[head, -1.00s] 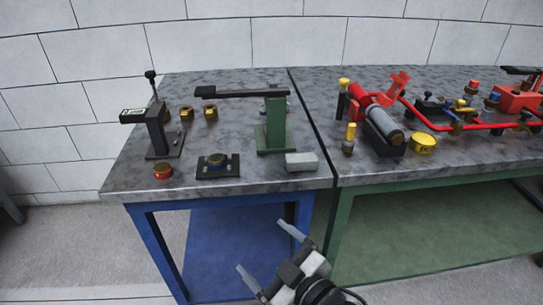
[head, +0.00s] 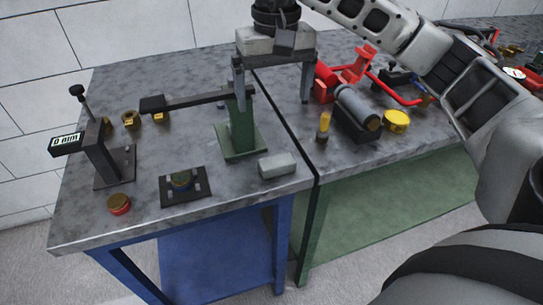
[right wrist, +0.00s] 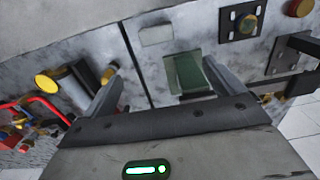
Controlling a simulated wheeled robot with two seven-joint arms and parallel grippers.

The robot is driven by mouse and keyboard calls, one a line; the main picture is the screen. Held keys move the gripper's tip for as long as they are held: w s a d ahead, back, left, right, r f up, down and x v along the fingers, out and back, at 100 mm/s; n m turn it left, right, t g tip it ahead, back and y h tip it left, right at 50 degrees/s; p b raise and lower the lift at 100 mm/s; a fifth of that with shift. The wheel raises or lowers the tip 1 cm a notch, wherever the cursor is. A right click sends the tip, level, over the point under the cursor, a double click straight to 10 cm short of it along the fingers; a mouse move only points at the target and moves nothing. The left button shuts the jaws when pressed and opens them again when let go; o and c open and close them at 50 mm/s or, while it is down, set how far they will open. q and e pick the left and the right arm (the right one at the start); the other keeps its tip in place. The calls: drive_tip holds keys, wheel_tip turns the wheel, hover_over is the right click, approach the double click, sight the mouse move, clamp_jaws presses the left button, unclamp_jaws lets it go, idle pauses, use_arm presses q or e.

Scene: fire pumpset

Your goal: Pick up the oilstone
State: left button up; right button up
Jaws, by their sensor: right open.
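The oilstone appears to be the pale grey block (head: 277,166) lying flat near the front right corner of the blue-legged bench, beside the green stand. It also shows in the right wrist view (right wrist: 156,35), at the top, beyond the fingertips. My right gripper (head: 272,104) is open and empty, fingers pointing down, above and behind the block in the head view. In the right wrist view my open fingers (right wrist: 162,68) frame the green stand and the bench gap, apart from the block. My left gripper is not in view.
The green stand (head: 238,130) with its long black lever (head: 190,101) rises close to the block and my right fingers. A black plate fixture (head: 185,187) lies to the left. The red and grey cylinder assembly (head: 355,112) stands on the neighbouring bench. Bare bench top surrounds the block's front.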

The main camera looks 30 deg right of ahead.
hover_over(276, 159)
drive_tip(key=f, duration=1)
drive_tip(key=shift+w+d+f+p, duration=0.15)
drive_tip(key=shift+w+p, duration=0.05)
drive_tip(key=shift+p, duration=0.2)
drive_tip(key=f, duration=0.1)
drive_tip(key=f+p, duration=0.1)
drive_tip(key=f, duration=0.2)
drive_tip(key=shift+s+f, duration=0.1)
drive_tip(key=shift+s, duration=0.2)
drive_tip(key=shift+f, duration=0.5)
drive_tip(key=shift+w, duration=0.1)
drive_tip(key=c, duration=1.2)
